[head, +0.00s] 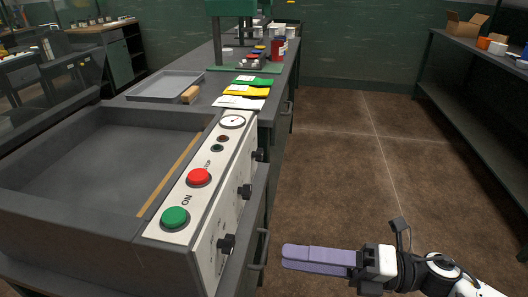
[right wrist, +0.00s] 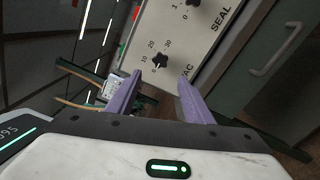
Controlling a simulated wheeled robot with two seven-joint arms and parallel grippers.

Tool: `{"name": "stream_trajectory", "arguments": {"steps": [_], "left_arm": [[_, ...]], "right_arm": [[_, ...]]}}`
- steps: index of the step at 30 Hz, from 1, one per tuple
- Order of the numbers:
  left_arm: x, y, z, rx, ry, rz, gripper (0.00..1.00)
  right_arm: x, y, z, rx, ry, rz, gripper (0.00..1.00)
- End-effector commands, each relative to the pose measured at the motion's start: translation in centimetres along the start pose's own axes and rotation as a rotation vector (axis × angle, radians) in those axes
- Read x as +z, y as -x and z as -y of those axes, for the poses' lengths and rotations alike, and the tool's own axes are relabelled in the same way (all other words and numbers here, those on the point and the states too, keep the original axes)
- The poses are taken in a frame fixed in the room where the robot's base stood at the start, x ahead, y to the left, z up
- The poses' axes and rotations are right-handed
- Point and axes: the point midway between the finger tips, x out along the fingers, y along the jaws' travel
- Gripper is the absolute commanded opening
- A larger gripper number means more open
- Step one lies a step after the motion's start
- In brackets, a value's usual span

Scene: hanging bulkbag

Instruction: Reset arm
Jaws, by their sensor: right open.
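My right gripper (head: 284,257) is at the lower right of the head view, with purple fingers pointing left towards the side of the sealing machine (head: 100,205). It is apart from the machine, over the floor. In the right wrist view the fingers (right wrist: 165,88) are spread with nothing between them. Beyond them is the machine's tilted white panel with a black knob (right wrist: 160,61). In the head view, the panel has a green button (head: 175,217), a red button (head: 198,177), a gauge (head: 232,121) and several black knobs. My left gripper is not in view.
Green, yellow and white bags (head: 246,91) lie on the workbench behind the machine, near a grey tray (head: 166,86) and a red container (head: 278,47). A shelf table (head: 470,85) with a cardboard box (head: 466,24) stands at right. The floor (head: 345,150) between is clear.

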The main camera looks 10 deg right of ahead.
Motion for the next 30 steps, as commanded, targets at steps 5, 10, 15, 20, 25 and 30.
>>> {"name": "stream_trajectory", "arguments": {"steps": [5, 10, 15, 20, 25, 30], "left_arm": [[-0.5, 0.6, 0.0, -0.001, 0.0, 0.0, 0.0], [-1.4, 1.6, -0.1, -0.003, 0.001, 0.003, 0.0], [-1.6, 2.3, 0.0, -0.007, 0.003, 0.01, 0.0], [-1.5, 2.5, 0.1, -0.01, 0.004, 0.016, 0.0], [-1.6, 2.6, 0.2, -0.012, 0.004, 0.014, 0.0], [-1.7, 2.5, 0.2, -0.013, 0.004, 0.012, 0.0]], "right_arm": [[1.1, -1.0, 0.1, 0.042, -0.205, 0.167, 0.47], [2.6, 0.4, 5.3, 0.095, -0.846, 0.639, 0.47], [-4.1, 4.9, 14.3, 0.073, -1.544, 1.102, 0.47], [-11.5, 7.0, 17.9, 0.035, -1.92, 1.338, 0.47], [-15.4, 7.7, 19.0, 0.011, -2.084, 1.44, 0.47], [-15.8, 7.7, 19.1, 0.006, -2.101, 1.45, 0.47]]}}
